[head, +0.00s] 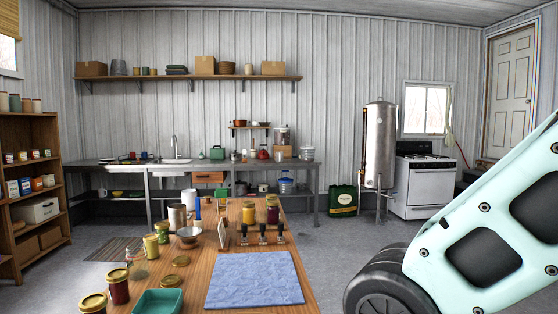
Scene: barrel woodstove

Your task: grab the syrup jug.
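A dark green jug-like container (343,200) with a cream label stands upright on the floor against the back wall, left of the steel tank. The label is too small to read, so I cannot be sure that it is the syrup jug. Part of my pale teal arm fills the lower right of the head view. My gripper is not in view.
A steel tank (380,145) and white stove (421,185) stand at right. Floor right of the table is clear.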

